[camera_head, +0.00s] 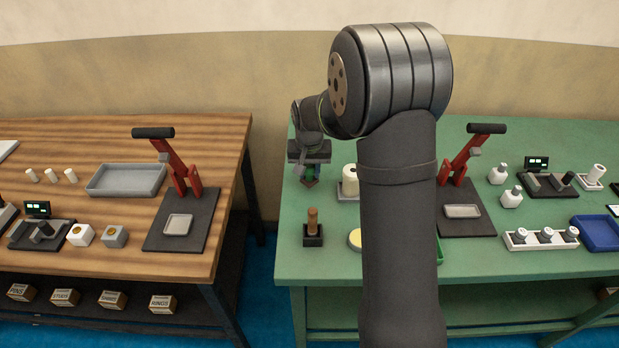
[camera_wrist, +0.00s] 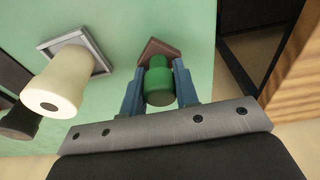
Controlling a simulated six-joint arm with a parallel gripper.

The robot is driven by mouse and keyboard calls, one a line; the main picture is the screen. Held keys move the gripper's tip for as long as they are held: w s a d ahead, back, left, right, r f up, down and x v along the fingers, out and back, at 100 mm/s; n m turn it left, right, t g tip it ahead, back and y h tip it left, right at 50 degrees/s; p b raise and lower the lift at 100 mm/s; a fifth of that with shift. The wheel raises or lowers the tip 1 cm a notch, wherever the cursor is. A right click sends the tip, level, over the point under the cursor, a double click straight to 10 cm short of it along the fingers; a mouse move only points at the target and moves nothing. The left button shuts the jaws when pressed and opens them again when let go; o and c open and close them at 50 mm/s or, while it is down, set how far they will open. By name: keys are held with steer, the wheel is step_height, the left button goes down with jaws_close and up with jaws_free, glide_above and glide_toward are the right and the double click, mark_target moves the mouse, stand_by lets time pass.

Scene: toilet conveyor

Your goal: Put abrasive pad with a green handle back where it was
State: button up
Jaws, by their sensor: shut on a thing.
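The abrasive pad's green handle (camera_head: 309,171) (camera_wrist: 159,82) is between the fingers of my gripper (camera_head: 309,166) (camera_wrist: 158,72), which is shut on it. The handle stands roughly upright, pointing toward the wrist camera. The brown pad (camera_wrist: 158,49) shows beyond the handle in the wrist view, with its corners turned against the jaws. It is over the far left corner of the green table (camera_head: 330,265). I cannot tell whether the pad touches the tabletop or is slightly above it.
A cream roll (camera_head: 350,175) (camera_wrist: 55,90) stands on a grey square tray (camera_wrist: 92,46) right of the pad in the head view. A wooden-handled tool (camera_head: 313,220) stands in a black holder nearer the front. My arm hides part of the table's middle. A gap separates the wooden table (camera_head: 100,265).

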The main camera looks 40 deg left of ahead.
mark_target(309, 178)
steer(key=shift+f, duration=1.4)
steer(key=shift+f, duration=0.1)
steer(key=o, duration=1.1)
steer(key=shift+c, duration=0.2)
step_height(309, 178, up, 12)
steer(key=s+d, duration=0.1)
steer(key=shift+s+d, duration=0.15)
